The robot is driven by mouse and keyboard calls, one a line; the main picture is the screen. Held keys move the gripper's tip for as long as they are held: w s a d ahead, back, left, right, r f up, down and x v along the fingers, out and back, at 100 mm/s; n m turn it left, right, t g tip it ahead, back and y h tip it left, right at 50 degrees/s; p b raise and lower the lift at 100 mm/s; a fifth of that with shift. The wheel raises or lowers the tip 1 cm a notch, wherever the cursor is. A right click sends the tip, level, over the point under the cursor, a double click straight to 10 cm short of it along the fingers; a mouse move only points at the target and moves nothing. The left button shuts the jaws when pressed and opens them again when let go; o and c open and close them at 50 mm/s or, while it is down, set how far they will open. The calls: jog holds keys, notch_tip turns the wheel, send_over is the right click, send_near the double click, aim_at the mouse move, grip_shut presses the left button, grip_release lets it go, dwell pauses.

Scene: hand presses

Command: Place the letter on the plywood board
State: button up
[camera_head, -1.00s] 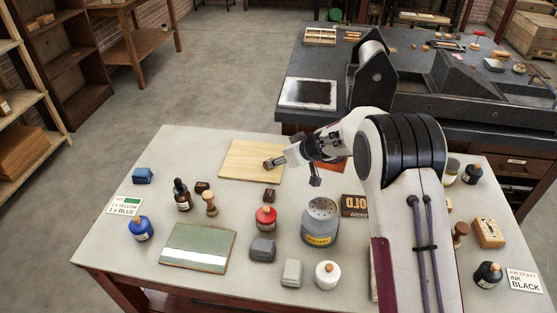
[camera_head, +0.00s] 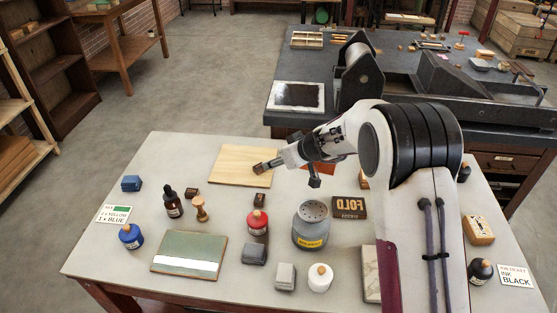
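The pale plywood board (camera_head: 230,166) lies flat at the back left of the white table. My gripper (camera_head: 266,167) reaches in from the right over the right part of the board. A small brown block (camera_head: 258,169), which looks like the letter, is at its fingertips, and the fingers look closed on it. The block's face cannot be read, and whether it touches the board cannot be told.
A dark block (camera_head: 191,193) and a wooden stamp (camera_head: 201,209) stand in front of the board. A green pad (camera_head: 190,247) lies at front left.

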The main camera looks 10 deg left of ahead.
dwell(0.4)
jog(key=s+d+r+m, duration=0.1)
jog(key=s+d+r, duration=0.2)
jog(key=s+r, duration=0.35)
jog(key=s+d+r+m+h, duration=0.1)
jog(key=s+d+r, duration=0.2)
jog(key=s+r, duration=0.35)
jog(key=s+d+r+m, duration=0.1)
jog(key=s+d+r, duration=0.3)
jog(key=s+r, duration=0.25)
jog(key=s+d+m+h, duration=0.1)
jog(key=s+d+m, duration=0.1)
jog(key=s+d, duration=0.3)
jog(key=s+d+f+m+h, duration=0.1)
jog(key=s+d, duration=0.4)
jog(key=s, duration=0.7)
jog(key=s+d+m+h, duration=0.3)
jog(key=s+d, duration=0.2)
jog(key=s, duration=0.4)
jog(key=shift+s+d+f+g, duration=0.2)
jog(key=shift+s+d+g, duration=0.05)
jog(key=shift+d+g, duration=0.15)
